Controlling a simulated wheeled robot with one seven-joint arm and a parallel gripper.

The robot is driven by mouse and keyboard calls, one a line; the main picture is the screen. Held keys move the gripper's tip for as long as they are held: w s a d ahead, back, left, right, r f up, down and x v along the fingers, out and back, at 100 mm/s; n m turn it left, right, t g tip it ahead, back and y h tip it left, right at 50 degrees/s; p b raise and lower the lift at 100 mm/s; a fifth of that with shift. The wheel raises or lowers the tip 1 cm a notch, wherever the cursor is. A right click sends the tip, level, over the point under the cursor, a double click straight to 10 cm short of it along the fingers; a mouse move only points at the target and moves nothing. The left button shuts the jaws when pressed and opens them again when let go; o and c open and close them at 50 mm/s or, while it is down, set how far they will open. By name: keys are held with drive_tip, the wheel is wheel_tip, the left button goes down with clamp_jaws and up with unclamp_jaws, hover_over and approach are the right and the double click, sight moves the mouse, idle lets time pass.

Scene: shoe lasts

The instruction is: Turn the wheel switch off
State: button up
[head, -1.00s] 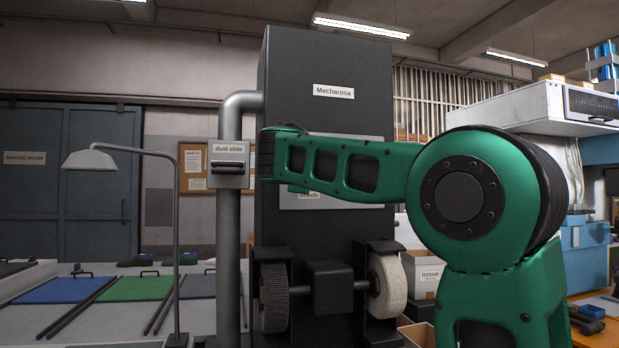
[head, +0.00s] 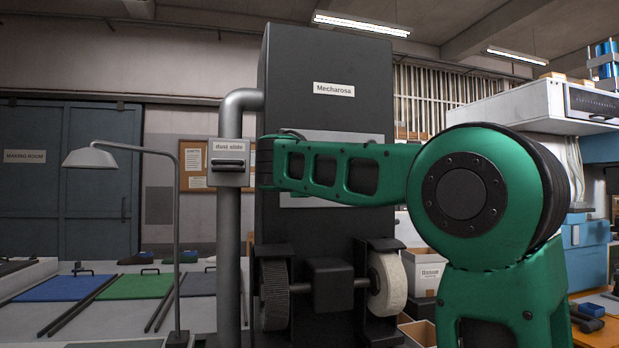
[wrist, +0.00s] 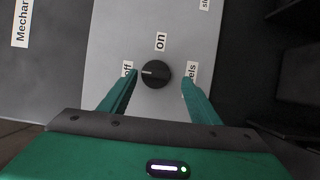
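The wheel switch is a round black knob (wrist: 155,74) on a light grey panel (wrist: 112,30) in the wrist view. Its white pointer mark faces picture-left, toward the "off" label (wrist: 127,69). The "on" label (wrist: 160,41) is above the knob in the picture, and a partly covered label ending in "els" (wrist: 191,72) is to its right. My gripper (wrist: 158,79) is open, with one green finger on each side of the knob and gaps visible between. In the head view my green arm hides the knob and the gripper.
The panel is on a tall dark machine (head: 330,60) marked "Mecharosa". Below are a dark brush wheel (head: 272,295) and a pale wheel (head: 388,285). A grey pipe (head: 229,250) with a "dust slide" box (head: 230,165) stands left, beside a lamp (head: 92,158).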

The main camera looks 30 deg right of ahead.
drive_tip(key=shift+r, duration=0.15)
drive_tip(key=shift+s, duration=0.1)
drive_tip(key=v, duration=1)
drive_tip(key=shift+a, duration=0.3)
drive_tip(key=shift+s, duration=0.15)
